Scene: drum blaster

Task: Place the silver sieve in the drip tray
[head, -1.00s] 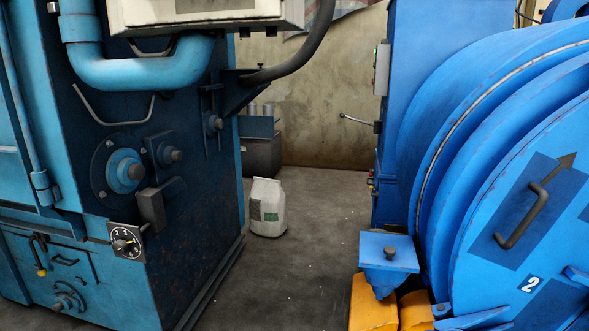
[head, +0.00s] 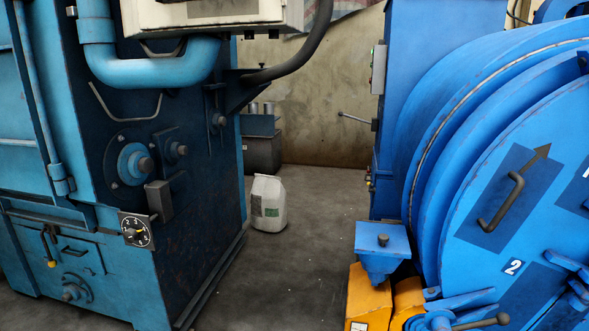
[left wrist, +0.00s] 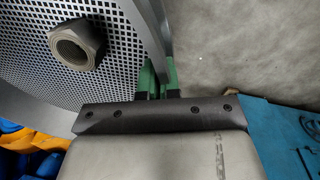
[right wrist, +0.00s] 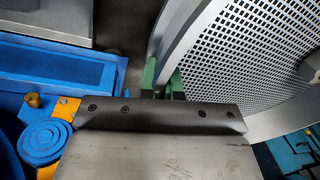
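The silver sieve shows in both wrist views as a large perforated metal disc with a smooth raised rim. In the left wrist view its mesh (left wrist: 95,30) fills the upper left, with a hex nut on it. My left gripper (left wrist: 157,82) has its green fingers closed about the sieve's rim. In the right wrist view the sieve (right wrist: 255,55) is at the upper right, and my right gripper (right wrist: 165,82) is closed about its rim. Neither gripper nor the sieve shows in the head view. I cannot make out the drip tray in any view.
A blue-teal machine (head: 205,200) stands left, and a large blue drum machine (head: 465,150) with an orange base (head: 368,300) stands right. Between them is grey floor (head: 300,275) with a white bag (head: 268,204). Bins (head: 262,152) stand behind.

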